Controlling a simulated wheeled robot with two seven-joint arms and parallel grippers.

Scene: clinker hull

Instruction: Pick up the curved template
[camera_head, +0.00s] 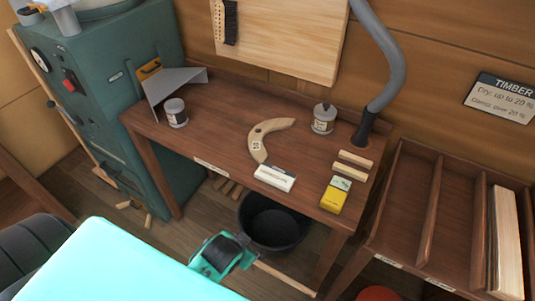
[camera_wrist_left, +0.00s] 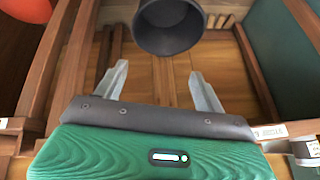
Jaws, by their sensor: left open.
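The curved template (camera_head: 258,148) is a pale wooden C-shaped piece with a small dark hole and a small marked patch. It lies flat on the brown workbench (camera_head: 222,128), near its middle. My left gripper (camera_head: 222,257) is low in front of the bench, below the bench top and apart from the template. In the left wrist view its two grey fingers are spread, with nothing between them (camera_wrist_left: 158,72). That view does not show the template. My right gripper is in neither view.
A grey can (camera_head: 175,112), a lidded jar (camera_head: 324,119), a white box (camera_head: 275,178), a yellow box (camera_head: 334,196) and wooden blocks (camera_head: 354,160) surround the template. A grey hose (camera_head: 385,85) stands behind. A black bucket (camera_head: 272,222) sits beneath the bench's front edge. A divided rack (camera_head: 455,215) is right.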

